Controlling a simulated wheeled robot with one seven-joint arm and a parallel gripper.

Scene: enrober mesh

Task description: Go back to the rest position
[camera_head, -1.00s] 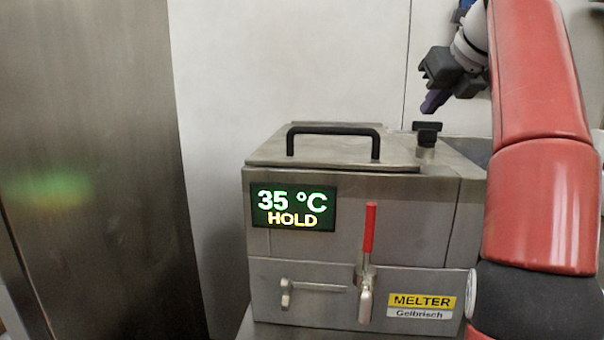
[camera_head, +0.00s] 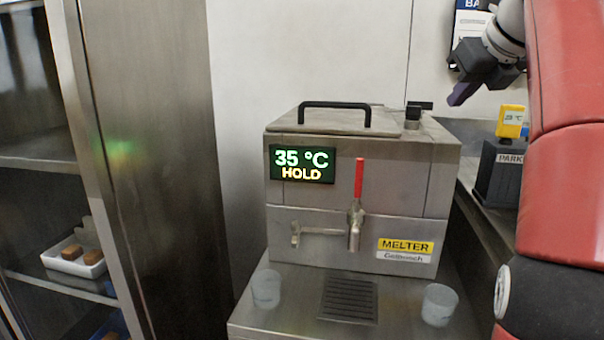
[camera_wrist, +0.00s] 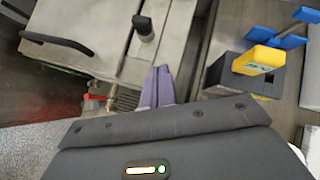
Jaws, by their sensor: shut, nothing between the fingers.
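My gripper (camera_head: 463,94) is at the upper right of the head view, above and to the right of the melter's black knob. Its purple fingers (camera_wrist: 158,84) are together and empty in the wrist view, pointing down over the melter's right side. The melter (camera_head: 345,190) is a steel box with a closed lid and a black handle (camera_head: 335,104). Its display (camera_head: 303,164) reads 35 °C HOLD. A red tap lever (camera_head: 359,178) stands upright on its front. My gripper touches nothing that I can see.
Two translucent cups (camera_head: 440,304) (camera_head: 266,289) stand on the steel stand beside a drip grate (camera_head: 349,300). A yellow thermometer (camera_head: 511,122) sits in a dark PARK holder (camera_head: 497,175) at the right. A cabinet at the left holds a white tray (camera_head: 75,262) of brown blocks.

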